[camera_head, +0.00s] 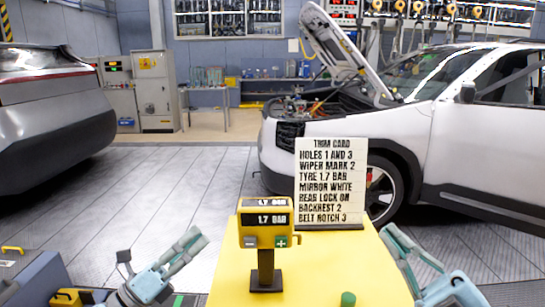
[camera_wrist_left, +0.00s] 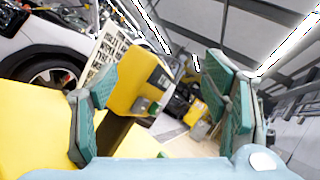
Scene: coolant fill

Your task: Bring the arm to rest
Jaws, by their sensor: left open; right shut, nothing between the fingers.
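My left gripper (camera_head: 192,246) is raised at the left of the yellow table (camera_head: 340,265), tilted up. In the left wrist view its two teal-padded fingers (camera_wrist_left: 160,105) stand wide apart with nothing gripped. The yellow gauge box (camera_head: 265,218) stands on a dark post on the table, right of the left gripper and apart from it. It reads 1.7 BAR; in the wrist view the box (camera_wrist_left: 138,78) shows beyond the fingers. My right gripper (camera_head: 396,243) is at the right edge of the table, shut and empty.
A white trim card (camera_head: 331,180) stands behind the gauge. A green knob (camera_head: 348,298) is at the table's front.

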